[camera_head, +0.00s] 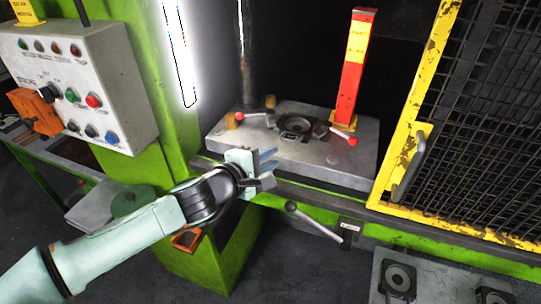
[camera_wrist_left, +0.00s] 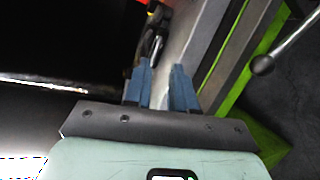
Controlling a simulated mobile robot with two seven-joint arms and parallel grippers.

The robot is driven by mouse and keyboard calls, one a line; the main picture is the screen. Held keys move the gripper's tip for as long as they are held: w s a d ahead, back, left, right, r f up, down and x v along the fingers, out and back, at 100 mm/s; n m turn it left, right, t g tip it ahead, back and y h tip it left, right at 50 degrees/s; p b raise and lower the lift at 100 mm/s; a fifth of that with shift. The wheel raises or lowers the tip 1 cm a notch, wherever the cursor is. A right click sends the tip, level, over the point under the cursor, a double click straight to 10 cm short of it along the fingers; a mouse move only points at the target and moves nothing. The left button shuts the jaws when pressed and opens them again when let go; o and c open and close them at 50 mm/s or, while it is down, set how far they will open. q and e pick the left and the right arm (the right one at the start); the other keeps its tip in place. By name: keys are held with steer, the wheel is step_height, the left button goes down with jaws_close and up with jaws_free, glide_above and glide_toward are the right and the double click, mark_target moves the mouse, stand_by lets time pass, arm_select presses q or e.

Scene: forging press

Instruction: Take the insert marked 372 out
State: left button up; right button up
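A dark round insert (camera_head: 299,121) sits in the grey die plate (camera_head: 222,138) on the press bed. A small tag lies at its near side, but its number is too small to read. Clamp levers with red knobs stand beside it, one at the left (camera_head: 270,101) and one at the right (camera_head: 351,141). My left gripper (camera_head: 272,167) is in front of the plate's near edge, apart from the insert. Its blue fingers are spread with nothing between them, as the left wrist view also shows (camera_wrist_left: 161,82). My right gripper is not in view.
A red post (camera_head: 354,75) with a yellow label stands on the plate's right. A yellow mesh guard (camera_head: 392,150) is at the right. A black-knobbed lever (camera_head: 318,222) sticks out below the bed. A grey bench (camera_head: 440,275) at lower right holds similar dark inserts. A control box (camera_head: 85,85) is left.

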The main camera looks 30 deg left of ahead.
mark_target(297, 143)
arm_select(q)
steer(key=shift+w, duration=0.1)
steer(key=b+x, duration=0.1)
steer(key=x, duration=0.1)
steer(key=b+x, duration=0.1)
steer(key=x, duration=0.2)
steer(key=b+x, duration=0.1)
steer(key=x, duration=0.2)
steer(key=shift+f, duration=0.3)
steer(key=x, duration=0.4)
steer(key=shift+r+b, duration=0.2)
steer(key=shift+b, duration=0.2)
steer(key=shift+w, duration=0.6)
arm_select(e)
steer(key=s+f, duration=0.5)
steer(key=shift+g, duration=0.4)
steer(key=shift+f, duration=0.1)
arm_select(q)
steer(key=shift+c, duration=0.3)
jaws_close()
